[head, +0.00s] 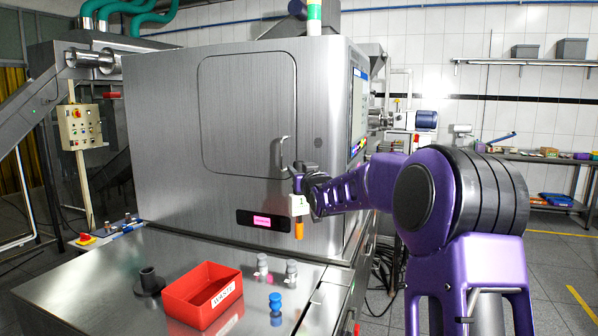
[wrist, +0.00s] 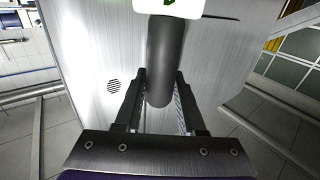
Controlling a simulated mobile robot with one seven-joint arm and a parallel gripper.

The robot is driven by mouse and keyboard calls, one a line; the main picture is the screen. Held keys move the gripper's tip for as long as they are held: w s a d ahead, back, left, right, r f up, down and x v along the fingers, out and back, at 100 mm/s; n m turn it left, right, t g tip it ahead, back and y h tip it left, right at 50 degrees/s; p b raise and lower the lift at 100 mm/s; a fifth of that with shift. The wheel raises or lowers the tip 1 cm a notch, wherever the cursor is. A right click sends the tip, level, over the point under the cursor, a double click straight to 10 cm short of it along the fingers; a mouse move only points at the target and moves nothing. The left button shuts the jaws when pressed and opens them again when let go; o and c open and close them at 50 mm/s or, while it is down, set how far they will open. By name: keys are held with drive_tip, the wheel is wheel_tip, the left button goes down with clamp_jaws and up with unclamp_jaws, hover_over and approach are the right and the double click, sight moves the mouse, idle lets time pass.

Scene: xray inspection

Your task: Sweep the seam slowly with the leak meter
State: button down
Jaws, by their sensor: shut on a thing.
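The leak meter (head: 299,205) is a small white body with a green display and an orange tip pointing down. In the wrist view its dark grey handle (wrist: 162,60) stands between my fingers, and part of the white body shows at the top edge. My gripper (head: 300,185) is shut on this handle. It is in front of the steel cabinet, just below and right of the door handle (head: 284,150). The seam (head: 199,115) is a thin rounded outline around the cabinet door. The orange tip appears below the seam's lower right corner; I cannot tell whether it touches the cabinet.
A red waste bin (head: 203,295) stands on the steel table (head: 90,285) below. Beside it are a black flanged part (head: 149,282), a blue knobbed piece (head: 275,308) and two grey pieces (head: 291,270). A pink display (head: 262,221) is on the cabinet front.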

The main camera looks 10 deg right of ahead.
sight(300, 196)
drive_tip(key=shift+s+b, duration=0.1)
drive_tip(key=shift+b, duration=0.35)
drive_tip(key=shift+f+b, duration=0.25)
drive_tip(key=shift+b, duration=0.05)
wheel_tip(300, 196, down, 6)
drive_tip(key=b, duration=0.6)
drive_tip(key=shift+f, duration=0.2)
drive_tip(key=shift+w+a+r+b, duration=0.15)
drive_tip(key=shift+w+a+b, duration=0.1)
drive_tip(key=shift+w+a, duration=0.3)
drive_tip(key=shift+w+a+r+b, duration=0.2)
drive_tip(key=shift+w+a, duration=0.15)
drive_tip(key=shift+a, duration=0.35)
